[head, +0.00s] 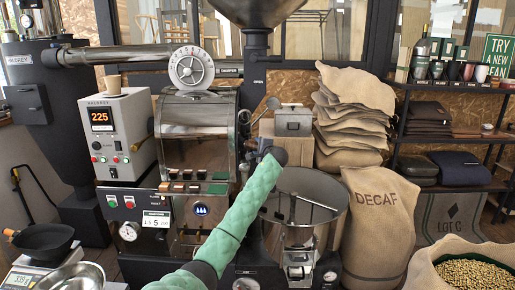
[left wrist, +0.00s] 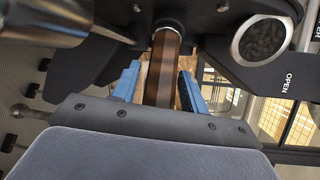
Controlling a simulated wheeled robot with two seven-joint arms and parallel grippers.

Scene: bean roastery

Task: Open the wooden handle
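In the left wrist view a brown wooden handle (left wrist: 163,68) hangs from a round metal collar under dark machine parts. My left gripper (left wrist: 160,85) has one blue finger on each side of the handle. A narrow gap shows between the left-hand finger and the wood, so the gripper looks open around the handle. In the head view my green-sleeved left arm reaches up to the roaster (head: 196,130), and its dark wrist end (head: 274,155) hides the fingers. I cannot make out the handle in the head view. My right gripper is in neither view.
A round metal cooling bin (head: 335,222) stands just right of my left forearm. A white control box (head: 118,135) is at the left. A DECAF sack (head: 385,225) and a bean-filled sack (head: 428,262) stand at the right. The wrist view shows a dark plate marked OPEN (left wrist: 275,85).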

